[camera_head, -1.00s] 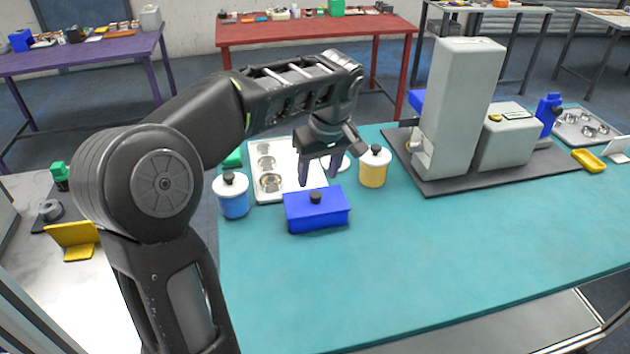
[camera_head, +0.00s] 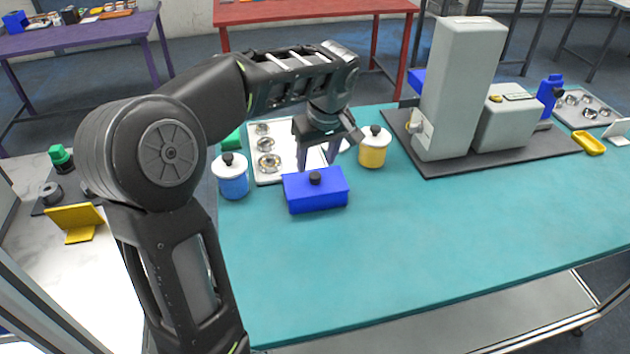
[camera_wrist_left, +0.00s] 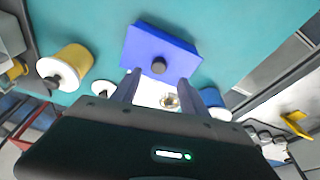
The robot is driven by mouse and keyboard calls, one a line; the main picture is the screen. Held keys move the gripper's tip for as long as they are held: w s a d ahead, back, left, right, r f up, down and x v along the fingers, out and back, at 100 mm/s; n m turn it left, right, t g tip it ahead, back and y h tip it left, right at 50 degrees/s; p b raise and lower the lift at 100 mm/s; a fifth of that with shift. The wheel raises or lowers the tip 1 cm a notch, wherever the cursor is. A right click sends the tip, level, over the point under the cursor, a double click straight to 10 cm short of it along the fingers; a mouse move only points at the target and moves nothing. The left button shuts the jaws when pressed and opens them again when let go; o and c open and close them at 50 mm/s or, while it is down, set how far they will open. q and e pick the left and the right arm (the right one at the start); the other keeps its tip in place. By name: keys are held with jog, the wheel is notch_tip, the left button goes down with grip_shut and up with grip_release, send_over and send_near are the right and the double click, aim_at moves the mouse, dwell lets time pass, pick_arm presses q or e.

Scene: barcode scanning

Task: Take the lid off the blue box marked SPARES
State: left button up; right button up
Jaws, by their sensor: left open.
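The blue box (camera_head: 318,198) stands on the teal table with its lid on; a black round knob (camera_head: 315,178) sits on top of the lid. No lettering is readable on it. My left gripper (camera_head: 317,158) is open and empty, above and just behind the box. In the left wrist view the box (camera_wrist_left: 152,42) lies beyond the two fingertips (camera_wrist_left: 160,78), and the knob (camera_wrist_left: 158,66) shows close to the gap between them, with no clear contact. My right gripper is not in view.
A blue canister (camera_head: 233,180) stands left of the box and a yellow canister (camera_head: 373,152) to its right, both with white lids. Behind lies a white tray (camera_head: 290,135) with round metal parts. A grey machine (camera_head: 455,95) stands at right. The front table is clear.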

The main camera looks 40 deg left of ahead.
aim_at(315, 175)
pick_arm(q)
jog(key=shift+p+x, duration=0.7)
jog(key=shift+x, duration=1.9)
jog(key=shift+w+d, duration=0.1)
jog(key=shift+d, duration=0.15)
grip_shut()
